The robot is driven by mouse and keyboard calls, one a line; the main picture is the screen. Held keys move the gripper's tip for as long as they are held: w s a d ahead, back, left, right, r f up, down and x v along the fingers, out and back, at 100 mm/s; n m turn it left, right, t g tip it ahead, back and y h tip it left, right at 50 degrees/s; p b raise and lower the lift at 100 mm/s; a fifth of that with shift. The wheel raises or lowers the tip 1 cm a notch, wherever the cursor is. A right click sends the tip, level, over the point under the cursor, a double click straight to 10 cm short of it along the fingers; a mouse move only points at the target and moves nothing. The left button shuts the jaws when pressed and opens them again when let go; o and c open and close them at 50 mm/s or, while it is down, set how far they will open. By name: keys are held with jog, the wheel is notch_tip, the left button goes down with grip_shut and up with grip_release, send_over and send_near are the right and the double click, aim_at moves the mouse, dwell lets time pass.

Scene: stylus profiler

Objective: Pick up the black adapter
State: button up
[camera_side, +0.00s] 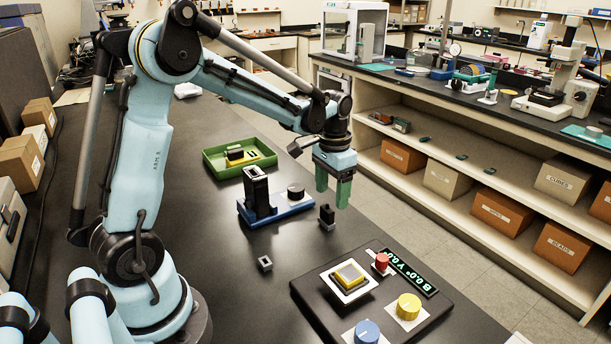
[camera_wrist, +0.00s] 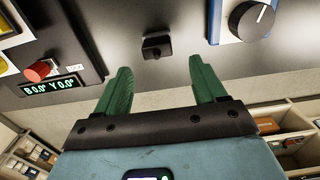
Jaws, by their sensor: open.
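The black adapter (camera_side: 326,214) is a small dark block standing on the dark bench top, between the blue-based stand and the control panel. In the wrist view the adapter (camera_wrist: 157,46) lies ahead of the gap between my fingertips. My gripper (camera_side: 332,194) has green fingers that point down. It is open and empty, above the bench and apart from the adapter. In the wrist view both fingers of my gripper (camera_wrist: 161,73) show spread, with nothing between them.
A black control panel (camera_side: 318,294) with knobs stands in front. A blue base (camera_side: 290,209) carries a black upright block and a dial behind left of the adapter. A small grey square piece (camera_side: 264,263) lies left. A green tray (camera_side: 216,163) sits farther back. The bench edge is close right.

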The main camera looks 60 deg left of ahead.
aim_at(329, 208)
jog(key=shift+s+f, duration=0.2)
jog(key=shift+f, duration=1.15)
jog(key=shift+s+f, duration=0.15)
jog(key=shift+f, duration=1.15)
jog(key=c, duration=1)
